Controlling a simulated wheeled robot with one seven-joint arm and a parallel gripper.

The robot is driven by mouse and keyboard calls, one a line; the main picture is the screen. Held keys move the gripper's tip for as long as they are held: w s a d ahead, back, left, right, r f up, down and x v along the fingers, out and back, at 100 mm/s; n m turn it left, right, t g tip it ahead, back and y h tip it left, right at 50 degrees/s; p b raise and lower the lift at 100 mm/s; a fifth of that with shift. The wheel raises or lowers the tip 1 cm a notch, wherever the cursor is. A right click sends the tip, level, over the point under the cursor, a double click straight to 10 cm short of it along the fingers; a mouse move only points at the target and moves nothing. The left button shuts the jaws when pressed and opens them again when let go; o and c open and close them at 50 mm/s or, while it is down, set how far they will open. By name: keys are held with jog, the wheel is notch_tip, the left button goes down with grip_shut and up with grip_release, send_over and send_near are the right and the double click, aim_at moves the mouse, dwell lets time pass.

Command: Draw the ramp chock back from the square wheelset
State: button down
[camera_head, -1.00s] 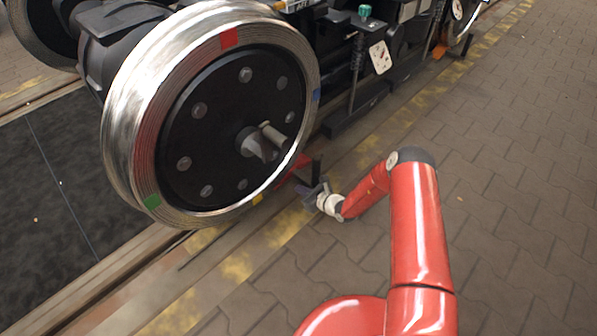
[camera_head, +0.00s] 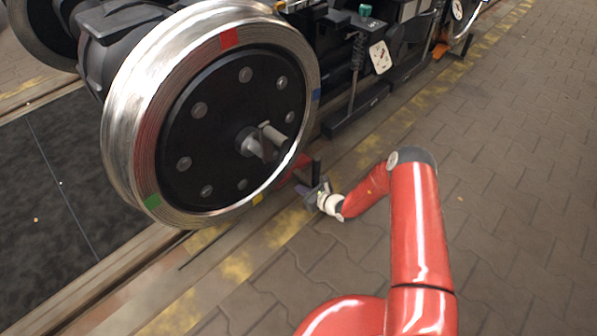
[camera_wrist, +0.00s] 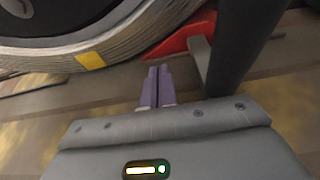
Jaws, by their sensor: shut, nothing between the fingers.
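A large steel wheel (camera_head: 130,120) with a dark bolted disc and red, green, blue and yellow rim marks stands on the rail in the head view. Its lower rim, with a yellow mark, shows in the wrist view (camera_wrist: 92,60). The red ramp chock (camera_wrist: 182,36) lies low against the wheel's right side; it is mostly hidden in the head view (camera_head: 301,163). A dark upright post (camera_wrist: 243,45) with a grey bracket stands at the chock. My gripper (camera_wrist: 156,82) has its purple fingers shut and empty, just short of the chock and left of the post.
The dark bogie frame (camera_head: 355,112) with a hanging card (camera_head: 380,57) is behind the wheel. An orange piece (camera_head: 440,49) sits by a farther wheel. A worn yellow line (camera_head: 235,265) runs beside the rail. The paving (camera_head: 510,170) on the right is clear.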

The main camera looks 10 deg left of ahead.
aim_at(315, 183)
jog(key=shift+w+d, duration=0.6)
jog(key=shift+w, duration=0.2)
jog(key=shift+w+d, duration=0.6)
jog(key=shift+w, duration=0.15)
jog(key=shift+w+d, duration=0.65)
jog(key=shift+w, duration=0.15)
jog(key=shift+w+d, duration=0.6)
jog(key=shift+w, duration=0.2)
jog(key=shift+w+d, duration=0.65)
jog(key=shift+w, duration=0.15)
jog(key=shift+s+a+r+p, duration=0.15)
jog(key=shift+s+a+p, duration=0.6)
jog(key=shift+s+p, duration=0.2)
jog(key=shift+s+a+p, duration=0.65)
jog(key=shift+s+a, duration=0.2)
jog(key=shift+s, duration=0.2)
